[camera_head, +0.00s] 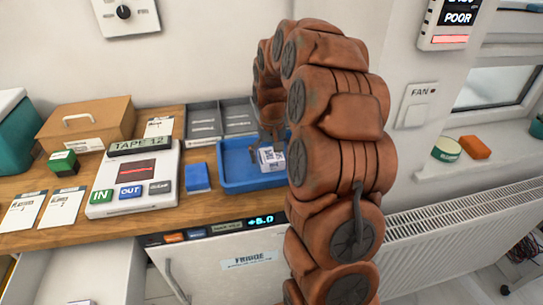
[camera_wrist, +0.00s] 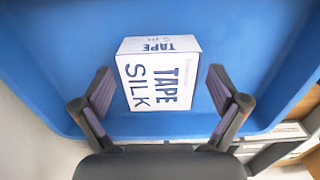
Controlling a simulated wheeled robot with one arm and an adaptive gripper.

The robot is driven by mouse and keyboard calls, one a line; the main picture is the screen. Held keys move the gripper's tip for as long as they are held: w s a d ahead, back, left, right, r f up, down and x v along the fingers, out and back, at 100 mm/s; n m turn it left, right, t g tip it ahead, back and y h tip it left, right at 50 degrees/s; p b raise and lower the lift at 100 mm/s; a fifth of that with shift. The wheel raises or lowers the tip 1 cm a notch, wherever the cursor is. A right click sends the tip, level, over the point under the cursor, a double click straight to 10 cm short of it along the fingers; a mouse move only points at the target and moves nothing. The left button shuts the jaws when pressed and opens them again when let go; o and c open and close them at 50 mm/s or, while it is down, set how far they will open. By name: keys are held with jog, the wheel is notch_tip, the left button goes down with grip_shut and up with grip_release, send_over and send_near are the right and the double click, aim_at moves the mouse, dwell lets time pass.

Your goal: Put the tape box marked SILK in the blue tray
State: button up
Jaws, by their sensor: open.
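The white tape box marked TAPE SILK (camera_wrist: 160,80) lies inside the blue tray (camera_wrist: 60,50) in the wrist view. In the head view the small white box (camera_head: 270,159) is in the right part of the blue tray (camera_head: 235,178), partly hidden by my arm. My gripper (camera_wrist: 160,97) is open, with one finger on each side of the box and visible gaps between fingers and box. In the head view my gripper (camera_head: 272,135) is over the tray, mostly hidden behind my arm.
A blue box (camera_head: 198,177) stands left of the tray. A console labelled TAPE 12 (camera_head: 135,178), a green box (camera_head: 63,163) and a wooden case (camera_head: 88,125) are farther left. Grey trays (camera_head: 205,123) sit behind. An open drawer (camera_head: 80,270) is below the counter.

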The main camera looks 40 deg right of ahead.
aim_at(271, 155)
notch_tip(271, 155, up, 11)
jog(key=b, duration=0.3)
jog(key=s+a+n, duration=0.2)
jog(key=s+a, duration=0.4)
jog(key=a, duration=0.3)
jog(key=s+a+f+n, duration=0.1)
jog(key=s+a, duration=0.3)
jog(key=s, duration=0.4)
jog(key=s+a+f+g, duration=0.1)
jog(key=s+a+f, duration=0.3)
jog(key=s, duration=0.4)
jog(key=s+a+f+n, duration=0.1)
jog(key=s+a, duration=0.3)
jog(key=s, duration=0.5)
jog(key=shift+f+n+g, duration=0.3)
jog(key=shift+f+g, duration=0.1)
jog(key=shift+f, duration=0.4)
jog(key=shift+a, duration=0.1)
jog(key=shift+r+p, duration=0.8)
jog(key=shift+r, duration=0.1)
